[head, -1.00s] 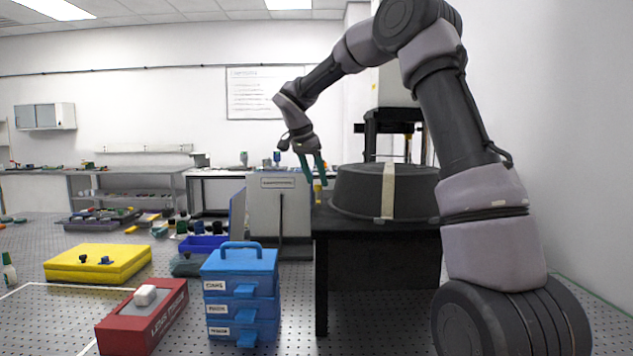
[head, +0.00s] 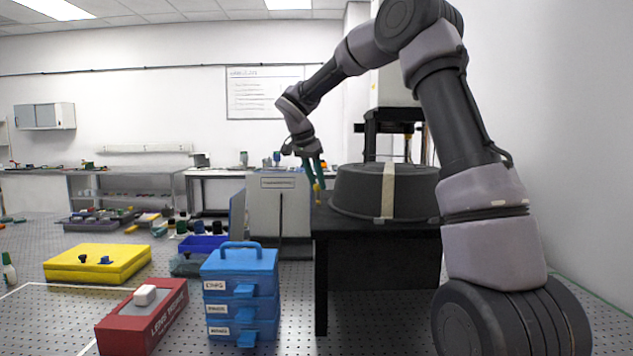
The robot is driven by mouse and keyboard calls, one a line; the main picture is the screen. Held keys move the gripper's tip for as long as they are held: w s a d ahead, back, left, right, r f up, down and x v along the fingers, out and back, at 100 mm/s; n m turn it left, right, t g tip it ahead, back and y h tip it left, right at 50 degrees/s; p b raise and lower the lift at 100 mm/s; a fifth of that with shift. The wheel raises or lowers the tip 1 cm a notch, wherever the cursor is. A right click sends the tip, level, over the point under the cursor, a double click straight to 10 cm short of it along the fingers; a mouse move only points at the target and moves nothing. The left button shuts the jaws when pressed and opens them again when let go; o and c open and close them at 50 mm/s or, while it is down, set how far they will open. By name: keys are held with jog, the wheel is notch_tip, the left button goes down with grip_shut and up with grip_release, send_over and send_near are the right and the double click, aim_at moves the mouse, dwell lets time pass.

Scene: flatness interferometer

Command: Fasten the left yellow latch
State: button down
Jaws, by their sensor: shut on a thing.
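The left yellow latch (head: 318,197) is a small upright yellow piece at the left edge of the black table, beside the dark round housing (head: 350,192). My gripper (head: 317,184) comes down on it from above, and its teal fingers are closed together at the latch's upper part. The fingers cover some of the latch, so its exact angle is hard to tell. No second yellow latch is in view.
The black table (head: 375,233) carries the housing, which has a cream strap (head: 388,192) down its front. A grey cabinet (head: 278,205) stands left of the table. A blue drawer box (head: 239,262), red box (head: 160,317) and yellow case (head: 97,268) sit in the foreground.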

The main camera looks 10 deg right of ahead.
jog(key=n, duration=0.2)
jog(key=n+t+y, duration=0.1)
jog(key=n, duration=0.1)
jog(key=shift+d+r+n, duration=0.1)
jog(key=shift+d+n, duration=0.05)
jog(key=shift+n, duration=0.15)
jog(key=n+y, duration=0.1)
jog(key=n, duration=0.1)
jog(key=n+t, duration=0.1)
jog(key=n, duration=0.1)
jog(key=shift+s+d+y, duration=0.1)
jog(key=shift+y, duration=0.3)
jog(key=n+y, duration=0.2)
jog(key=n, duration=0.2)
jog(key=shift+d+n, duration=0.15)
jog(key=shift+n, duration=0.25)
jog(key=shift+n+g+y, duration=0.4)
jog(key=shift+n+y, duration=0.3)
jog(key=shift+n, duration=1.3)
jog(key=c, duration=0.6)
grip_release()
